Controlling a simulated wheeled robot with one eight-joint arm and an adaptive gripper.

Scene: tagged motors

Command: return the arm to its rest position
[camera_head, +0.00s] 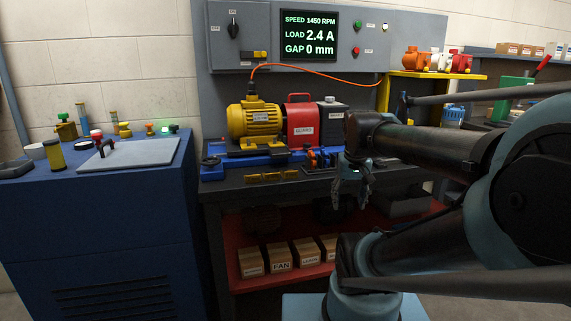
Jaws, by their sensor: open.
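My gripper (352,192) hangs at the end of my dark arm, pointing down in front of the workbench's right half. It is open, and I see nothing between its fingers. My arm is stretched in from the right side and bent at the elbow. Behind the gripper, the bench carries a yellow motor (251,122) and a red guard (302,124) on a blue base. The gripper and wrist hide part of the bench edge and whatever lies right behind them.
A blue cabinet (100,230) stands at left with a grey lid plate (130,154) and small fittings. A display (309,35) reads 1450 RPM, 2.4 A, 0 mm. A red lower shelf (235,225) holds labelled boxes (281,256). A yellow shelf (437,75) holds small motors.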

